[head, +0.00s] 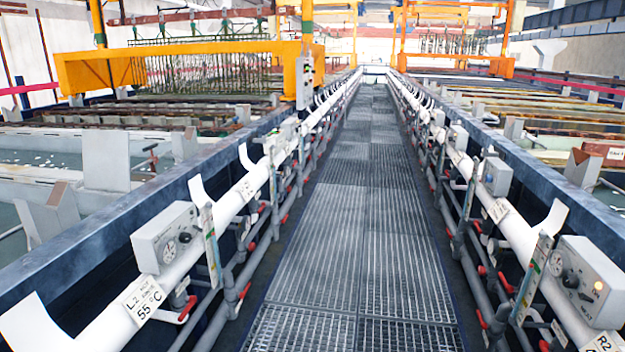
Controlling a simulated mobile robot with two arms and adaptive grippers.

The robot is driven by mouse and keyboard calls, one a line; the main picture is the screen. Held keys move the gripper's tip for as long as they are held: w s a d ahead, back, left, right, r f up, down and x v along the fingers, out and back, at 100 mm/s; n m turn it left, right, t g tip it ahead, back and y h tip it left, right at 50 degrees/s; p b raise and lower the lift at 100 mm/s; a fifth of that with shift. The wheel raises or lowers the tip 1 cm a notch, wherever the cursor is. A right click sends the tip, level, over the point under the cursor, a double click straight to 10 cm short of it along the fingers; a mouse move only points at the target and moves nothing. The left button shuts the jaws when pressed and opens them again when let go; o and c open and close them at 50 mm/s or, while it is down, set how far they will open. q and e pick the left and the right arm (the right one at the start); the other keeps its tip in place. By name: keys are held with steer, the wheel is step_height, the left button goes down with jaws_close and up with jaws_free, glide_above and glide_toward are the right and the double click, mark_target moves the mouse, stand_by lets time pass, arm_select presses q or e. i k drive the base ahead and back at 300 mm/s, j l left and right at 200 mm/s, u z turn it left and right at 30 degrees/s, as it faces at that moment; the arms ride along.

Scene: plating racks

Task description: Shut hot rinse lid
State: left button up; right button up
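In the head view, a white sign (143,300) at the lower left reads "L2", with small print and "55 °C". It hangs on a white pipe (92,333) along the left side of the walkway. A grey control box (167,238) with a dial sits just above it. Behind the blue tank wall (75,264) are open tanks with greenish liquid. I cannot clearly make out a hot rinse lid or tell its state. Neither of my grippers is in view.
A grated metal walkway (352,230) runs straight ahead between two tank rows and is clear. Pipes with red-handled valves line both sides. A right control box (583,280) shows a lit orange lamp. An orange gantry beam (190,52) spans the left tanks farther back.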

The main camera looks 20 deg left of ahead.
mark_target(105, 154)
steer(key=i+l, duration=0.1)
steer(key=i, duration=4.3)
steer(key=i+u, duration=0.15)
steer(key=u, duration=0.35)
steer(key=i+u, duration=0.1)
steer(key=u, duration=0.4)
steer(key=i+l+u, duration=0.1)
steer(key=u, duration=0.35)
steer(key=i+l+u, duration=0.1)
steer(key=u, duration=2.15)
steer(key=i+l+u, duration=0.3)
steer(key=i, duration=0.2)
